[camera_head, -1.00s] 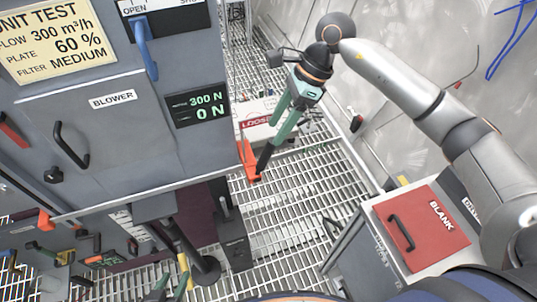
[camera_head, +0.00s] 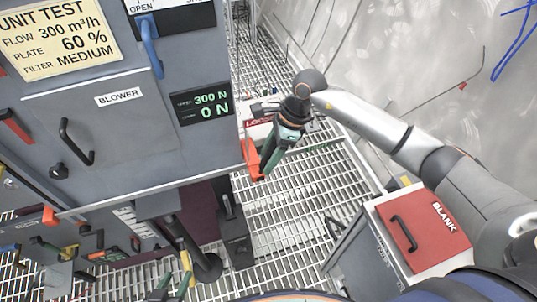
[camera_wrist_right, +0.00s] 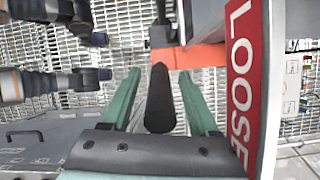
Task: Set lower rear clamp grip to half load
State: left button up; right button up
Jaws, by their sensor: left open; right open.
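The orange clamp part (camera_head: 252,160) shows at the cabinet's lower right edge in the head view. My right gripper (camera_head: 267,170) is beside it, pointing down, and hides part of it. In the right wrist view, my right gripper (camera_wrist_right: 160,74) is open, with a green finger on each side of a black handle (camera_wrist_right: 160,100). No finger visibly touches the handle. The orange part (camera_wrist_right: 197,56) lies just beyond it. The load display (camera_head: 203,103) reads 300 N above and 0 N below. My left gripper (camera_head: 169,290) is open at the bottom edge, partly cut off.
A red and white LOOSE sign (camera_wrist_right: 243,85) stands close to the right finger in the wrist view. A red BLANK panel (camera_head: 422,228) tops a grey box at right. The blower cabinet (camera_head: 110,150) fills the left. Open grating floor (camera_head: 290,220) lies between.

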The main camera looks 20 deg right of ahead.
grip_shut()
dwell(0.5)
dwell(1.0)
